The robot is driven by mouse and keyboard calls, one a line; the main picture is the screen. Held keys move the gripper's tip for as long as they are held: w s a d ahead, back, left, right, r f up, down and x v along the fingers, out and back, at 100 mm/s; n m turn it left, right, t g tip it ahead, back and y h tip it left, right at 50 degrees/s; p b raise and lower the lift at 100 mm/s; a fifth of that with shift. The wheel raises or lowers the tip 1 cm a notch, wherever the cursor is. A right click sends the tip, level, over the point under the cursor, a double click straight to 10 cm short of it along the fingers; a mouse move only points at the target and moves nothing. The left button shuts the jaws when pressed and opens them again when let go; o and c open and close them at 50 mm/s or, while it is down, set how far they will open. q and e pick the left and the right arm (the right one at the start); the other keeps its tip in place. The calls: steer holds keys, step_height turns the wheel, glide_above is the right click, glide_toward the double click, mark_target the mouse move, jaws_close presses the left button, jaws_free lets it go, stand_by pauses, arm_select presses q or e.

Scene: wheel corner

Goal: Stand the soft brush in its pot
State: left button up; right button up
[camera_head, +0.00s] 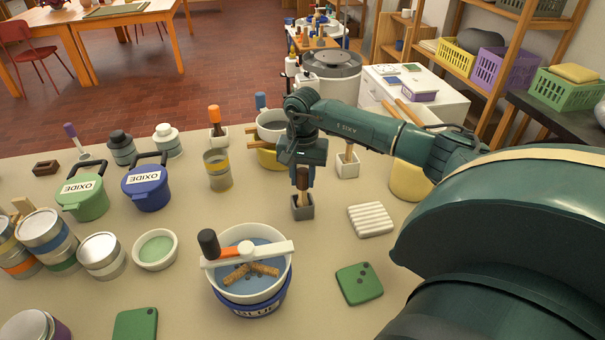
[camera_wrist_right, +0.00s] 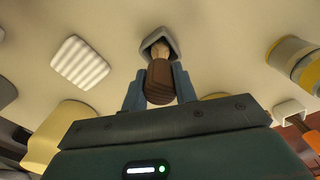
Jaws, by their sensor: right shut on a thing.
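My right gripper (camera_head: 303,172) points down and is shut on the brown handle of a brush (camera_head: 302,199), which also shows in the right wrist view (camera_wrist_right: 159,82). The brush is about upright. Its pale lower end is in the mouth of a small grey square pot (camera_head: 302,213), also in the right wrist view (camera_wrist_right: 171,42). How deep it reaches, and whether it rests on the bottom, I cannot tell. My left gripper is out of view.
A white ribbed block (camera_head: 370,220) and a green block (camera_head: 359,284) lie right of the pot. A blue-and-white bucket (camera_head: 249,290) with tools across it stands in front. A white pot (camera_head: 347,163) with a wooden-handled tool stands behind, near my arm.

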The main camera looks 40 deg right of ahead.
steer(key=shift+f, duration=0.1)
steer(key=o, duration=1)
step_height(320, 180, up, 12)
steer(key=shift+r+b, duration=0.2)
steer(key=shift+b, duration=0.8)
steer(key=shift+s+f, duration=0.1)
